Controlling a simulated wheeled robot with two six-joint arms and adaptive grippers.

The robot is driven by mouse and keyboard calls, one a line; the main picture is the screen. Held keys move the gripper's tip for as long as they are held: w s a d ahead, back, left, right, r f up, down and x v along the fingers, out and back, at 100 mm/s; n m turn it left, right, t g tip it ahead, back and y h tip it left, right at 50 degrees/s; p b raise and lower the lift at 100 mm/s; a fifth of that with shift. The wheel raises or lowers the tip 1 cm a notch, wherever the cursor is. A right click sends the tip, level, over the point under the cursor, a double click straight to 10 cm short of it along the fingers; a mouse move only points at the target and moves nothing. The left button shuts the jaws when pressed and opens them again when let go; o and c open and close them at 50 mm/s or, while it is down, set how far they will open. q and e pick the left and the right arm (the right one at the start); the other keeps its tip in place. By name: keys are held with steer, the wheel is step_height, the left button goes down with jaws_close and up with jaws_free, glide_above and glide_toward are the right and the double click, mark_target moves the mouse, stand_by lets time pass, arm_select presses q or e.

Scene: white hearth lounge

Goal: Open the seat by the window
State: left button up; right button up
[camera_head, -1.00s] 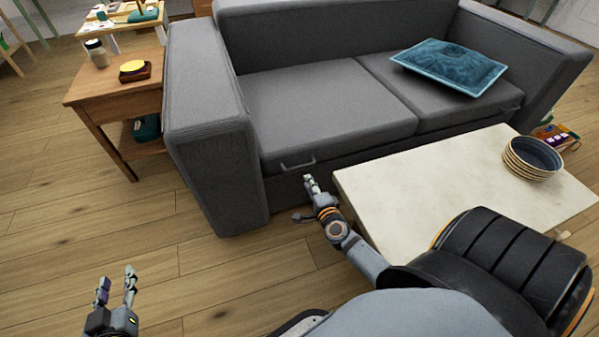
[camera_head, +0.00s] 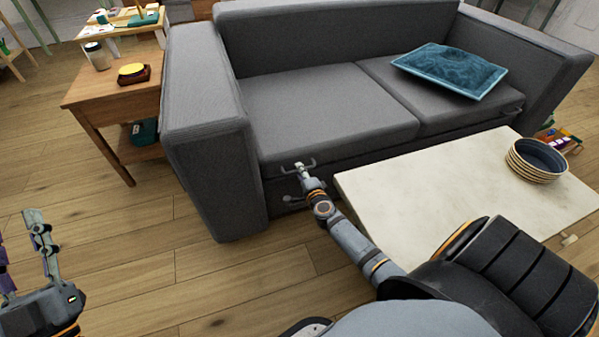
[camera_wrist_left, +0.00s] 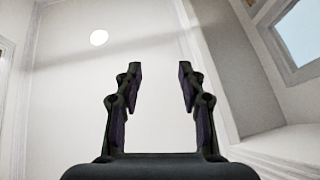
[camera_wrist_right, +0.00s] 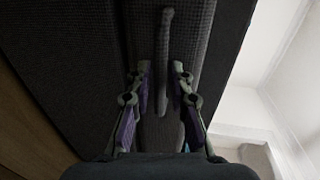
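The grey sofa has a left seat (camera_head: 315,115) and a right seat (camera_head: 420,90), both down. A thin bar handle (camera_head: 312,162) is on the left seat's front edge; another handle (camera_head: 517,109) shows at the right seat's front corner. My right gripper (camera_head: 299,170) is at the left seat's handle. In the right wrist view the handle (camera_wrist_right: 165,50) runs between its open fingers (camera_wrist_right: 161,72), with gaps on both sides. My left gripper (camera_wrist_left: 157,75) is open and empty, pointing up at wall and ceiling, at the head view's lower left. I cannot tell which seat is nearer a window.
A teal cushion (camera_head: 450,70) lies on the right seat. A pale low table (camera_head: 430,190) with stacked bowls (camera_head: 536,160) stands close to my right arm. A wooden side table (camera_head: 110,85) stands left of the sofa. The floor (camera_head: 150,240) at front left is clear.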

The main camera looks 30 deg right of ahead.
steer(key=shift+w+d+f, duration=0.1)
steer(key=shift+w, duration=0.45)
arm_select(q)
steer(key=r, duration=0.1)
steer(key=s+r+t, duration=0.1)
steer(key=r, duration=0.1)
steer(key=shift+s+m+t+h, duration=0.3)
steer(key=shift+s, duration=0.1)
arm_select(e)
steer(key=shift+c, duration=0.4)
jaws_close()
arm_select(q)
steer(key=shift+d, duration=0.1)
